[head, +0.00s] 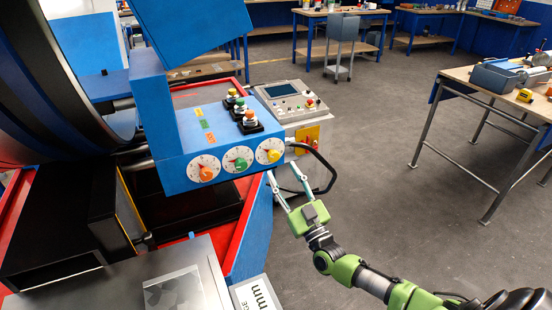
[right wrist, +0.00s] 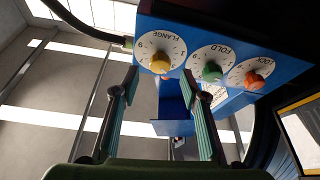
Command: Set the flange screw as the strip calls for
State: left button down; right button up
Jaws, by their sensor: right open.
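In the head view, a blue control box carries three white dials on its front. The right one, with a yellow knob (head: 273,155), is labelled FLANGE in the right wrist view (right wrist: 160,62). The green knob (head: 239,163) is labelled FOLD, and the orange knob (head: 207,173) sits at the far left. My right gripper (head: 282,170) is open and empty, just below the yellow knob and apart from it. In the right wrist view its fingers (right wrist: 159,84) point toward that dial. A white strip (head: 256,296) at the bottom edge shows "mm" and "GE"; the rest is cut off.
Several push buttons (head: 240,110) stand on the box top beside coloured labels. A metal plate (head: 120,285) lies at lower left. A workbench stands at right; floor between is clear.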

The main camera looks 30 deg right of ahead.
aim_at(275, 159)
jog(key=shift+p+x, duration=0.3)
jog(key=shift+x, duration=2.45)
jog(key=c, duration=1.1)
